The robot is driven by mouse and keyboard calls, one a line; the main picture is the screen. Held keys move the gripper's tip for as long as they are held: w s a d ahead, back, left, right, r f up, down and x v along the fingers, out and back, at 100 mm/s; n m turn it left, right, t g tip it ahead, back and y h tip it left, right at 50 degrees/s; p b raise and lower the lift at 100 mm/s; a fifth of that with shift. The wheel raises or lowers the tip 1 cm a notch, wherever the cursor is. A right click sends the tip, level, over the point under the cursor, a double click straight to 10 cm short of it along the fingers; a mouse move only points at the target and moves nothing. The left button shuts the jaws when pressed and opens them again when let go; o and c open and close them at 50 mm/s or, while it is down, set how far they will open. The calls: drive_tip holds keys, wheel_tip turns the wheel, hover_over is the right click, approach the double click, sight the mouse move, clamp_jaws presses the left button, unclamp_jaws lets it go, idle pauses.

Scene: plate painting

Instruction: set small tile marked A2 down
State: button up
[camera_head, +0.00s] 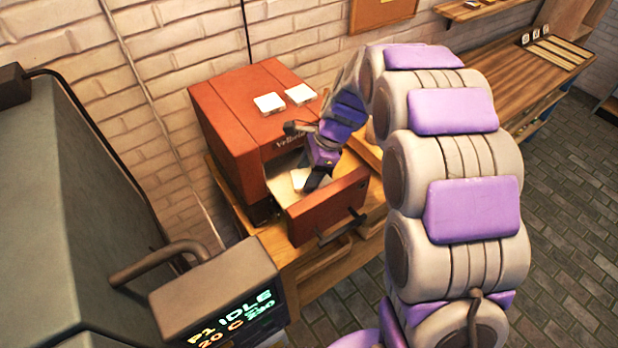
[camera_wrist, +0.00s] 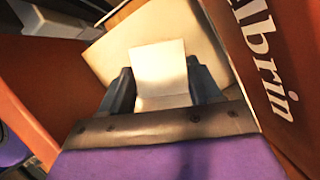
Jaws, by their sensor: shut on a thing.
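A small white tile (camera_wrist: 160,66) is between the two dark fingers of my gripper (camera_wrist: 164,84) in the wrist view. My gripper is shut on it; no marking on its face can be read. In the head view my gripper (camera_head: 309,184) reaches down into the open drawer (camera_head: 328,205) of a red box-shaped cabinet (camera_head: 228,118). A pale tile (camera_head: 298,177) shows beside the fingers there. In the wrist view a pale flat surface (camera_wrist: 110,60) lies behind the tile; I cannot tell whether the tile touches it.
Two white tiles (camera_head: 269,102) (camera_head: 300,94) lie on top of the red cabinet. The drawer's walls stand close on both sides of my gripper. A grey machine with a lit display (camera_head: 232,318) is at the left. A wooden bench (camera_head: 505,85) stands at the back right.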

wheel_tip(320, 180, down, 2)
drive_tip(key=o, duration=1.1)
drive_tip(key=p+v, duration=0.3)
drive_tip(key=v, duration=0.9)
drive_tip(key=s+d+n+h, duration=0.1)
drive_tip(key=s+d+n, duration=0.2)
drive_tip(key=s, duration=0.8)
drive_tip(key=s+d+n+h, duration=0.2)
drive_tip(key=s+n, duration=0.5)
drive_tip(key=s, duration=0.5)
drive_tip(key=s+d+n+g+h, duration=0.1)
drive_tip(key=s+d+n, duration=0.3)
drive_tip(key=s, duration=0.7)
drive_tip(key=shift+s+r+n+h, duration=0.2)
drive_tip(key=shift+r+n+h, duration=0.1)
drive_tip(key=shift+n, duration=0.5)
drive_tip(key=shift+d, duration=0.1)
